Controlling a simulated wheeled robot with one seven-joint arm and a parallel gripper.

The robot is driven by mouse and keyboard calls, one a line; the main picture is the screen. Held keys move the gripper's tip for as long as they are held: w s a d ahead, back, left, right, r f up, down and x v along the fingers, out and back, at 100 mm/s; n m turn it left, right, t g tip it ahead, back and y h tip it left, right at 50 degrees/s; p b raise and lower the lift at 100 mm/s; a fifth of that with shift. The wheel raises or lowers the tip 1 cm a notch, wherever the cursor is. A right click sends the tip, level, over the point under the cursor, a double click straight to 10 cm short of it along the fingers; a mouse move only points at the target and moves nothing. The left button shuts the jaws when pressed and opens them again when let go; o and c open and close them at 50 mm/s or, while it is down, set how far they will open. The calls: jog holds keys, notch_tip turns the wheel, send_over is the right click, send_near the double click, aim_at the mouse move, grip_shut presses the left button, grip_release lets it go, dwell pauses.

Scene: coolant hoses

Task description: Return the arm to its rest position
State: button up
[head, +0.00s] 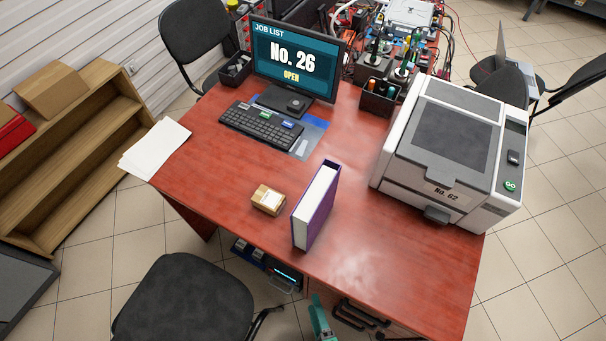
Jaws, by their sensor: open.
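My gripper does not show clearly in the head view, and no fingertips can be made out. A teal piece (319,318) rises at the bottom edge, cut off by the frame. Dark curved parts (357,314) lie right of it at the desk's front edge. I cannot tell what either is. No coolant hose can be made out with certainty.
A red-brown desk (240,188) bears a monitor (294,60) reading "No. 26 OPEN", a keyboard (261,124), a small box (268,199), an upright purple binder (316,207) and a grey machine (450,150) marked "No. 62". A black chair (185,300) stands in front, left.

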jog(key=s+a+r+m+h, duration=0.1)
jog(key=a+r+m+h, duration=0.1)
jog(key=r+m, duration=0.7)
jog(key=s+a+r+m+t+h, duration=0.1)
jog(key=r+m, duration=0.8)
jog(key=r, duration=1.6)
jog(key=shift+s+a+r+m+h, duration=0.3)
jog(key=shift+s+a+m+h, duration=0.15)
jog(key=shift+s, duration=0.35)
